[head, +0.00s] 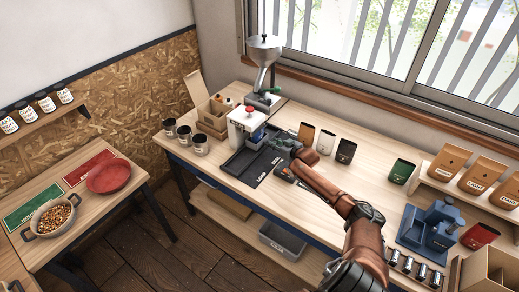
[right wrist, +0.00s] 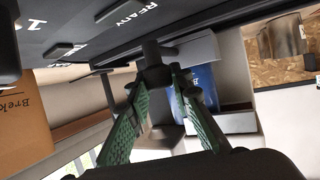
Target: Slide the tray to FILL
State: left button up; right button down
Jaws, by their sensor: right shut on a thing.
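My right gripper (head: 280,146) is beside the white filling machine (head: 242,128), which has a red top and a funnel. In the right wrist view its green-padded fingers (right wrist: 160,78) are shut on a dark upright handle (right wrist: 154,52). I take this as the tray's handle; the tray body is mostly hidden. A blue item (head: 258,136) shows at the machine, left of the gripper, and a blue surface (right wrist: 207,86) shows behind the fingers. The dark track (head: 237,165) runs under the machine and is marked LOAD toward the front. My left gripper is out of view.
Several upright bags stand behind and right of the gripper, including a dark one (head: 346,151) and a green one (head: 402,171). A blue press (head: 432,226) stands at the right. The bench middle (head: 350,185) is mostly clear.

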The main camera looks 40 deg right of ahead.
jog(key=shift+w+d, duration=0.1)
jog(key=shift+d, duration=0.4)
jog(key=c, duration=1.7)
grip_release()
jog(key=v, duration=1.2)
jog(key=shift+f, duration=0.15)
